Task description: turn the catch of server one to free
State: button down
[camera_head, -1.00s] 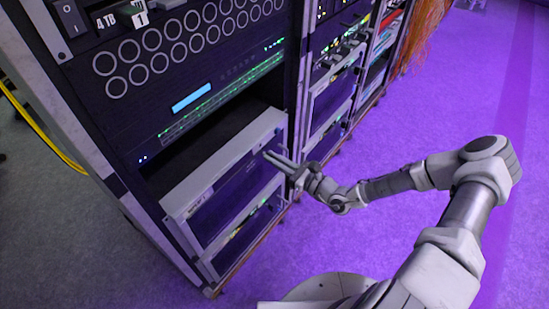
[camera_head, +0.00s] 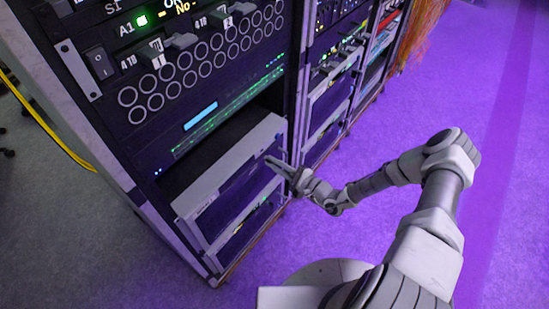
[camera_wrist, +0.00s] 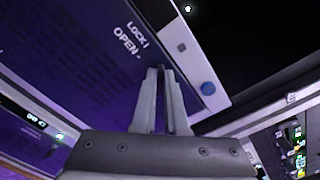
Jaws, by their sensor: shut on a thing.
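The server box (camera_head: 182,207) with a grey frame and dark front sits low in the rack. My gripper (camera_head: 272,163) is at the upper right part of its front, and its two fingers are close together. In the wrist view my gripper (camera_wrist: 163,74) is shut on the catch (camera_wrist: 152,32), a dark narrow piece beside the printed words LOCK (camera_wrist: 137,32) and OPEN (camera_wrist: 128,47). The fingers hide the gripped end of the catch, so its exact angle is hard to tell. A blue round button (camera_wrist: 208,88) is to the right of the fingers.
Above the server is a dark open slot (camera_head: 215,150), then a panel with a blue display (camera_head: 200,116) and a panel of rings and switches. Another server front (camera_head: 250,228) is below. More racks stand to the right. Purple-lit floor (camera_head: 400,110) is open at the right.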

jog(key=shift+f+n+p, duration=0.1)
jog(key=shift+n+p, duration=2.3)
jog(key=shift+n, duration=1.7)
jog(key=c, duration=0.9)
grip_release()
jog(key=shift+c, duration=0.2)
jog(key=shift+s, duration=0.1)
jog(key=v, duration=1.7)
